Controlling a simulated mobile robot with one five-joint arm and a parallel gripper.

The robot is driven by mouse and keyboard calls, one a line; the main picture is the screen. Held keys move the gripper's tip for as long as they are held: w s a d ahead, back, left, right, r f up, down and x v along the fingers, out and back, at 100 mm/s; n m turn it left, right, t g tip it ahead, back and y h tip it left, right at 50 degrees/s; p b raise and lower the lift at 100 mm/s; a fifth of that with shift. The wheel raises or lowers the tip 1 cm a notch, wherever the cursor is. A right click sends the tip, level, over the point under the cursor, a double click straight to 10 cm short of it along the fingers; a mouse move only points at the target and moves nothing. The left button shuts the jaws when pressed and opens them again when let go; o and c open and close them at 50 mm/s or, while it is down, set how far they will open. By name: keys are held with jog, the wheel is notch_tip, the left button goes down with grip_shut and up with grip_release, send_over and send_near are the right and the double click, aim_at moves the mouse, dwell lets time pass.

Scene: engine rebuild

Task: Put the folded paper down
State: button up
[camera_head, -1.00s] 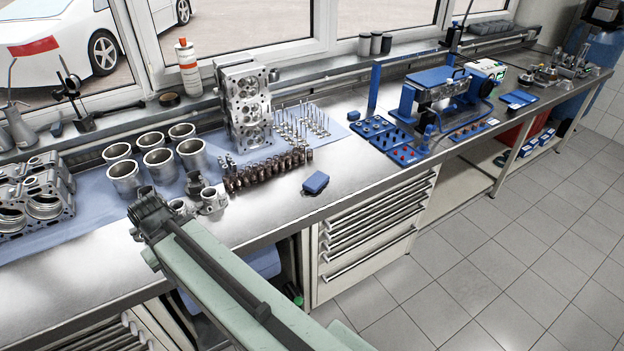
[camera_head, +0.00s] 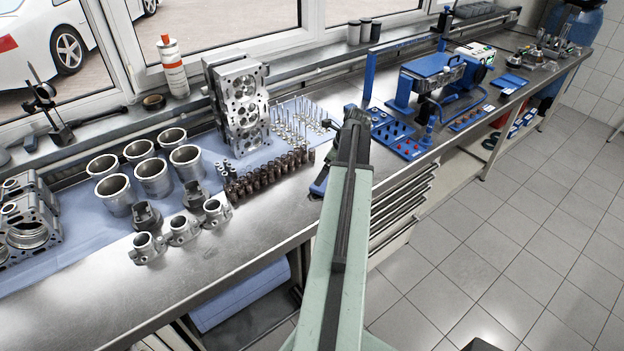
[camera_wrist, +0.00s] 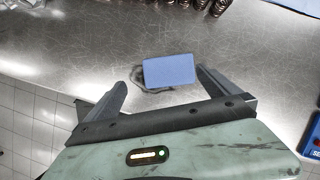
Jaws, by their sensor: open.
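The folded paper looks like a small blue rectangular pad (camera_wrist: 169,70) in the wrist view. My gripper (camera_wrist: 161,77) is open, with one finger to the left of the pad and one to the right. A gap shows on the left; the right finger is close to the pad's edge. In the head view my arm hides most of this spot.
The steel bench (camera_head: 215,265) is bare in front. Brown valve parts (camera_head: 265,172), a cylinder head (camera_head: 238,105) and steel liners (camera_head: 153,176) stand to the left. Blue trays (camera_head: 405,145) and a blue machine (camera_head: 435,75) are to the right.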

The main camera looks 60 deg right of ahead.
aim_at(325, 182)
jog(key=shift+m, duration=0.5)
jog(key=f+b, duration=0.2)
jog(key=w+d+f+b, duration=0.1)
jog(key=f+b, duration=0.4)
jog(key=shift+w+d+f+b, duration=0.25)
jog(key=shift+w+f+b, duration=0.05)
jog(key=shift+b, duration=0.05)
jog(key=shift+r, duration=0.2)
jog(key=c, duration=1.1)
jog(key=shift+r+p, duration=0.6)
jog(key=shift+p, duration=0.2)
notch_tip(325, 182, up, 3)
jog(key=p, duration=0.3)
jog(key=shift+r, duration=0.15)
jog(key=s, duration=1.6)
jog(key=shift+a+r+p, duration=0.2)
jog(key=shift+r+p, duration=0.05)
jog(key=shift+p, duration=0.15)
